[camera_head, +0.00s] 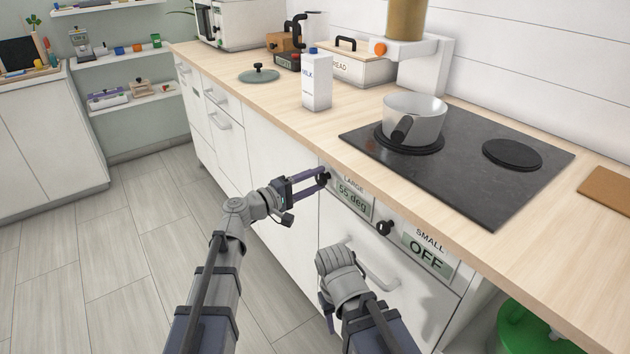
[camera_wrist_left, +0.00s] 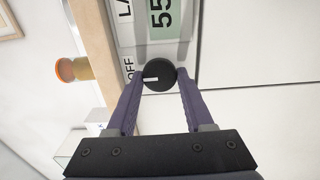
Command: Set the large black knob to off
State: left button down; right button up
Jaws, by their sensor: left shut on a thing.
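The large black knob (camera_head: 323,178) is on the front panel under the counter, left of the display (camera_head: 352,199) marked LARGE that reads "55 deg". My left gripper (camera_head: 318,179) is shut on this knob. In the left wrist view the knob (camera_wrist_left: 159,75) sits between the two fingertips, with a white pointer mark on its face and the word OFF printed beside it. A second black knob (camera_head: 384,228) is further right, with a display (camera_head: 426,252) marked SMALL that reads OFF. My right arm is low in front of the cabinet; its gripper fingers (camera_head: 329,312) are mostly hidden behind its wrist.
A pot (camera_head: 414,120) stands on the left plate of the black hob (camera_head: 480,185); the right plate (camera_head: 512,153) is bare. A milk carton (camera_head: 317,82) stands on the counter (camera_head: 285,105). A drawer handle (camera_head: 373,268) sticks out near my right arm. A green bin (camera_head: 522,328) is at lower right.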

dwell(0.3)
pick_arm(q)
jog(key=shift+c, duration=1.9)
grip_release()
jog(key=v, duration=0.8)
